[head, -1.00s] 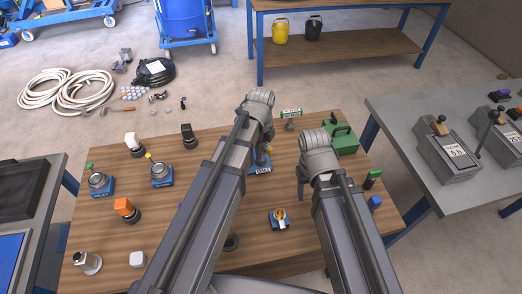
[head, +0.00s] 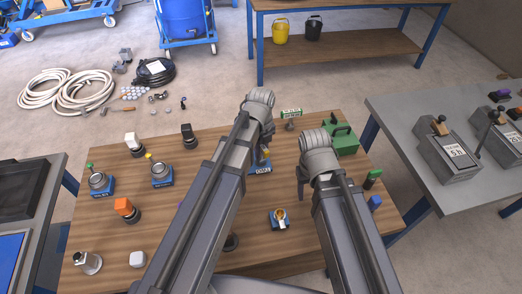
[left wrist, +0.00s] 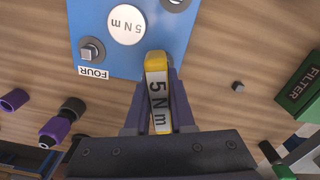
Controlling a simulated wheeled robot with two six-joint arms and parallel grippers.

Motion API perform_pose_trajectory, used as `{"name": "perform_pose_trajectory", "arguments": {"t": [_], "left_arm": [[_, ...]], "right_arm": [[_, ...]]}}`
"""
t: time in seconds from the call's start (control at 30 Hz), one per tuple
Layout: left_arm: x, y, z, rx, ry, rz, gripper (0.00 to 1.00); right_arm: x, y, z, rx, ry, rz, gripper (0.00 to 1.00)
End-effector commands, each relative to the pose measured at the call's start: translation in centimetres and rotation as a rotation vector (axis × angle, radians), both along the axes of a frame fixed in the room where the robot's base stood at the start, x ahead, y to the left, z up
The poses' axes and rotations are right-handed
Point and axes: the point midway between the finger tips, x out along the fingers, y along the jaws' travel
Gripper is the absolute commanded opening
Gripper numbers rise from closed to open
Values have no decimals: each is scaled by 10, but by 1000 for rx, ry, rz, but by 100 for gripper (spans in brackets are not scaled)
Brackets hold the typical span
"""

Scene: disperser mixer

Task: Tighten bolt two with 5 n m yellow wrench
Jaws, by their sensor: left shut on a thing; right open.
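My left gripper (left wrist: 158,95) is shut on the yellow wrench (left wrist: 156,62), whose pale label reads "5 N m". The wrench's yellow end overlaps the edge of a blue plate (left wrist: 110,18) in the left wrist view; I cannot tell whether they touch. The plate carries a white "5 Nm" disc (left wrist: 126,25), a grey bolt (left wrist: 91,50) beside the label "FOUR", and part of another bolt (left wrist: 175,3) at the top edge. No label reading "two" shows.
A green FILTER box (left wrist: 302,88) and a small grey nub (left wrist: 238,87) lie to the right of the wrench. Purple parts (left wrist: 70,109) are at left. The wooden table (head: 105,200) also holds a green case (head: 343,140), an orange-topped part (head: 124,206) and several knobs.

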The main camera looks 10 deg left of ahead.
Motion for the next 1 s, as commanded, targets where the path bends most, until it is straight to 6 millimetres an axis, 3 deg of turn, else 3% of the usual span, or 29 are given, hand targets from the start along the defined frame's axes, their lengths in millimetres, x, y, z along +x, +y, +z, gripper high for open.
{"name": "perform_pose_trajectory", "arguments": {"t": [0.4,0.77,0.8,1.0], "left_arm": [[-1,0,-1,-1,2,-437,0],[-1,0,-1,0,3,-499,0],[-1,0,-1,0,3,-498,26],[-1,0,-1,0,1,-497,49]], "right_arm": [[0,0,-1,0,0,0,57],[0,0,-1,0,0,0,57],[0,0,-1,0,0,0,57],[0,0,-1,0,0,0,57]]}}
